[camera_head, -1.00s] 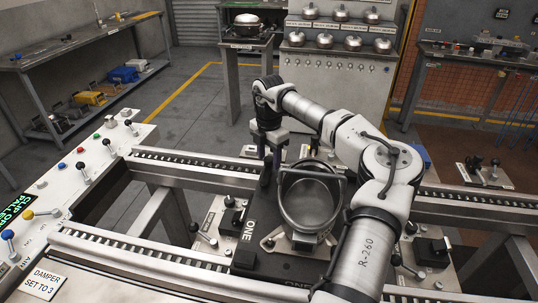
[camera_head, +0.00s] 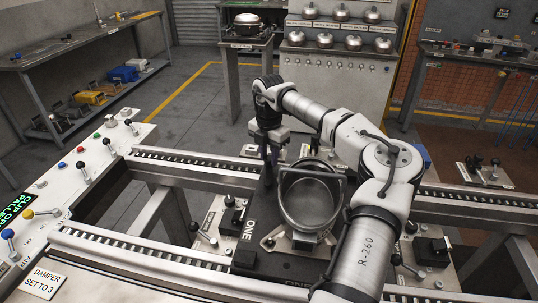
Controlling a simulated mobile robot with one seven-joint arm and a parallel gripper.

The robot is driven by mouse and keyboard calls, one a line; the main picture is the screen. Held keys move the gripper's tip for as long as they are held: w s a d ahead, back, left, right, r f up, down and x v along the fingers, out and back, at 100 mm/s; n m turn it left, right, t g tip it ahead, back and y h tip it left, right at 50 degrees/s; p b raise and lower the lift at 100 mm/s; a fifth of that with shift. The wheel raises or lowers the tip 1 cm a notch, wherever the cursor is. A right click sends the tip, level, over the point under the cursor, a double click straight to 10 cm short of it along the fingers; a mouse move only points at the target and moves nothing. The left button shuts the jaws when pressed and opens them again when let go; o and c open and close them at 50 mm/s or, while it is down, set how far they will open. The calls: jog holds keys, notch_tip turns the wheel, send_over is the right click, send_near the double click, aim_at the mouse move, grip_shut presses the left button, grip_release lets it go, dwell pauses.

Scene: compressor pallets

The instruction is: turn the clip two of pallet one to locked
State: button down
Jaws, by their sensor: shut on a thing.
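Pallet one is a dark plate (camera_head: 251,210) marked ONE, lying across the conveyor rails. It bears an open grey metal compressor shell (camera_head: 311,205) with a handle-like bar across its top. My gripper (camera_head: 269,159) points down at the pallet's far left corner, behind and left of the shell. Its fingers are shut on a small clip there, taken to be clip two. The clip is mostly hidden by the fingers, so its turn angle cannot be read. Small clip-like parts show near the pallet's front left (camera_head: 268,243).
A control panel (camera_head: 60,185) with coloured levers and a green-lit display runs along the left. Conveyor rails (camera_head: 195,171) cross behind and in front of the pallet. Black-knobbed fixtures (camera_head: 432,250) stand right of the pallet. My arm covers the pallet's right side.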

aim_at(269, 158)
jog(key=n, duration=0.4)
jog(key=shift+r+n, duration=0.1)
jog(key=shift+n, duration=1.6)
jog(key=c, duration=1.1)
grip_release()
notch_tip(269, 158, up, 14)
jog(key=shift+f+b, duration=0.1)
jog(key=shift+b, duration=0.9)
